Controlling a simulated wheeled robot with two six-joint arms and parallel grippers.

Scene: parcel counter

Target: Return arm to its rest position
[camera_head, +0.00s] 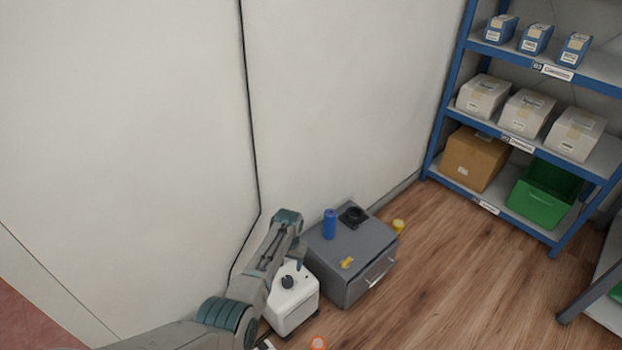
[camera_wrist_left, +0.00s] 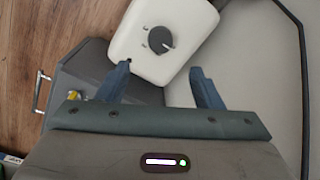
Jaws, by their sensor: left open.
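My left arm (camera_head: 255,285) comes in from the lower left of the head view and rises to a bend beside the wall. The left gripper mostly hides behind the arm there. In the left wrist view the left gripper (camera_wrist_left: 162,85) is open, with its two blue-grey fingers apart and nothing seen between them. A white box with a dark knob (camera_wrist_left: 160,40) lies beyond the fingertips; the white box also shows in the head view (camera_head: 294,304), partly covered by my arm. My right gripper is in neither view.
A grey cabinet (camera_head: 338,284) with a front handle stands right of the white box. It bears a blue cylinder (camera_head: 330,224), a black round part (camera_head: 354,215) and a small yellow item (camera_head: 347,262). A blue shelf (camera_head: 436,145) stands at right.

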